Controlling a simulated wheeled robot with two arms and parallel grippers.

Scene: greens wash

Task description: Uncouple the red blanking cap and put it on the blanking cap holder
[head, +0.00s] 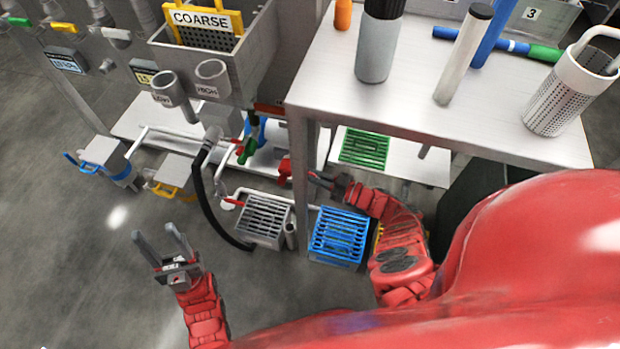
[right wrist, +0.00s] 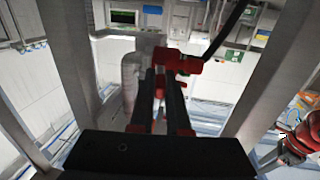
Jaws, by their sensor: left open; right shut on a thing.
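The red blanking cap (head: 285,169) is at the pipework just under the front left corner of the steel table. In the right wrist view a red fitting, apparently the cap (right wrist: 167,58), is at my fingertips. My right gripper (head: 314,179) reaches in from the right, under the table edge, and is shut on it; it also shows in the right wrist view (right wrist: 163,82). I cannot tell whether the cap is still joined to the pipe. My left gripper (head: 157,232) is open and empty above the floor at lower left. I cannot make out the blanking cap holder.
The steel table (head: 345,80) overhangs my right forearm. A grey grated box (head: 263,221) and a blue grated box (head: 339,235) stand below on the floor. A black hose (head: 203,190) curves down beside the pipes. The floor around my left gripper is clear.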

